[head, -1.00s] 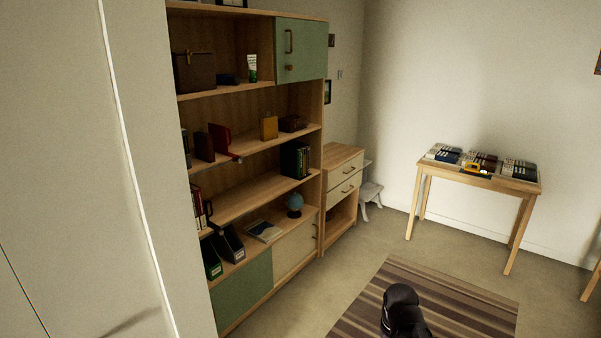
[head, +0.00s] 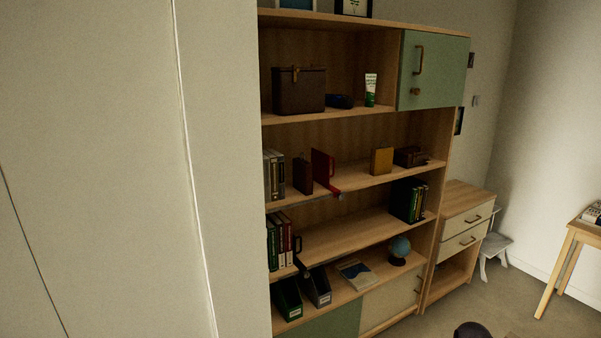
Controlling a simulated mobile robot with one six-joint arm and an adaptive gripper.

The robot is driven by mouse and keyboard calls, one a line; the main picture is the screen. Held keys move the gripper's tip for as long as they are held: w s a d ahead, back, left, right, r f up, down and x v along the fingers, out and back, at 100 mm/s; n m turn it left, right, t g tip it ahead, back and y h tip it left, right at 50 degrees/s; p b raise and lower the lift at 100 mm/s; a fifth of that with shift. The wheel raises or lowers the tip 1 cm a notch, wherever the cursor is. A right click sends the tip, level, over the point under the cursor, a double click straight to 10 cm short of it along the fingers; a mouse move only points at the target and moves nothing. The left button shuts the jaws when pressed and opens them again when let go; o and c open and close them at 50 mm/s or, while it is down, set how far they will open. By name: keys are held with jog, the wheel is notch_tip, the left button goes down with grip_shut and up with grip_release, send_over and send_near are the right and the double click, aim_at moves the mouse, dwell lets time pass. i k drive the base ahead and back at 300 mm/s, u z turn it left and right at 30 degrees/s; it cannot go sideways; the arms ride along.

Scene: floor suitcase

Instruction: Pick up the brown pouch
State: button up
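Several brown things stand on the shelf unit in the head view, and I cannot tell for sure which is the pouch. A small, low brown case-like item (head: 409,157) lies at the right of the second shelf from the top. A dark brown upright item (head: 303,173) stands at the left of that shelf. A large dark brown box-like bag (head: 299,91) with a clasp stands on the top shelf. My gripper is not in view, and nothing touches these things.
The wooden shelf unit (head: 330,222) also holds books, a red item (head: 323,168), a tan item (head: 382,161) and a globe (head: 399,249). A pale wall (head: 90,170) is close on the left. A drawer cabinet (head: 465,218) and a stool (head: 494,244) stand at right.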

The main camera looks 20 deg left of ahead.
aim_at(302, 170)
jog(key=u, duration=0.5)
jog(key=i, duration=1.35)
jog(key=u, duration=0.55)
